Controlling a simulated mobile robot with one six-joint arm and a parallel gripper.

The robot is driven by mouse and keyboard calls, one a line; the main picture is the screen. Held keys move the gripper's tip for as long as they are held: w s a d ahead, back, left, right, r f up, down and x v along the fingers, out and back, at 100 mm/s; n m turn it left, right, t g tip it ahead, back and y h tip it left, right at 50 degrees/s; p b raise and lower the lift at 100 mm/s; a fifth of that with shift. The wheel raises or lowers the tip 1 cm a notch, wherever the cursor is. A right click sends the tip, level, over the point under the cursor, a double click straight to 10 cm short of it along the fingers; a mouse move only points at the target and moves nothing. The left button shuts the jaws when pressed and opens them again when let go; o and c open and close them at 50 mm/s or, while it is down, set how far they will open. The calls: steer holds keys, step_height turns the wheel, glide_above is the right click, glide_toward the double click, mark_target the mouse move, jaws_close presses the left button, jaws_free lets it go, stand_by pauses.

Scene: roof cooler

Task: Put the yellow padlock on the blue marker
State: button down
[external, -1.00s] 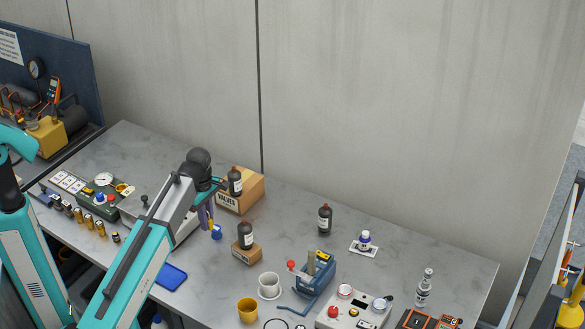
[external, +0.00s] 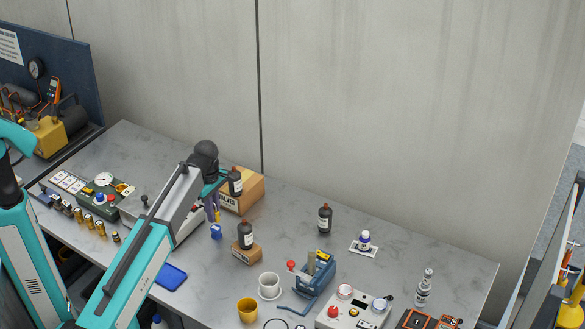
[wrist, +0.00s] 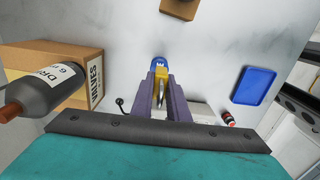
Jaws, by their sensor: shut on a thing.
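My gripper (external: 212,211) points down over the bench, beside the cardboard box. In the wrist view its two purple fingers (wrist: 161,88) are closed around the yellow padlock (wrist: 161,74), whose grey shackle lies between them. In the external view the padlock (external: 217,215) is a small yellow spot at the fingertips. A small blue thing with a white mark, apparently the blue marker (external: 216,232), is just below the padlock. In the wrist view the marker (wrist: 159,62) shows right past the padlock, partly hidden by it. I cannot tell whether they touch.
The cardboard box (external: 252,191) and a dark bottle (external: 235,182) stand close behind my gripper. Another dark bottle (external: 246,235) stands on a wooden block (external: 247,254) to the right. A blue tray (external: 171,275) lies nearer the front edge.

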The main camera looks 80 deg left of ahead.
steer(key=shift+f, duration=0.35)
steer(key=shift+f+p, duration=0.75)
steer(key=shift+f, duration=0.65)
steer(key=shift+f, duration=0.2)
steer(key=c, duration=1.7)
jaws_free()
steer(key=shift+r, duration=0.25)
steer(key=shift+r+b, duration=1.45)
steer(key=shift+r, duration=4.5)
